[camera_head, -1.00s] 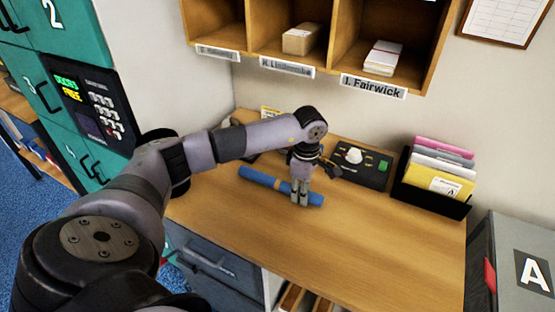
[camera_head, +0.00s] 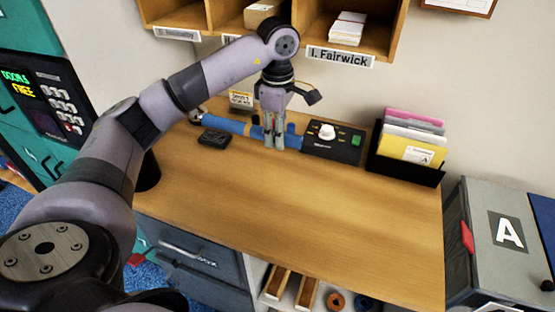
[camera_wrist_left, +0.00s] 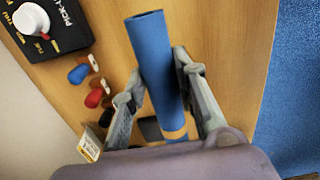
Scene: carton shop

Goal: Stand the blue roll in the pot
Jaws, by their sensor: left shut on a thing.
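The blue roll (camera_head: 228,126) has a tan band near its middle. It lies roughly level, left to right, in my left gripper (camera_head: 274,143) at the back of the desk. The left wrist view shows the roll (camera_wrist_left: 153,55) between the two fingers of the left gripper (camera_wrist_left: 158,85), which are shut on it. It appears raised above the desk. I cannot clearly make out the pot; a dark rounded shape (camera_head: 148,174) at the desk's left edge is partly hidden by my left arm, and I cannot tell what it is. My right gripper is not in view.
A black control box (camera_head: 345,150) with a white knob is just right of the roll. A black file holder (camera_head: 405,165) stands farther right. A small black object (camera_head: 214,138) lies below the roll's left part. Pigeonholes (camera_head: 385,30) hang above. The desk's front (camera_head: 320,215) is clear.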

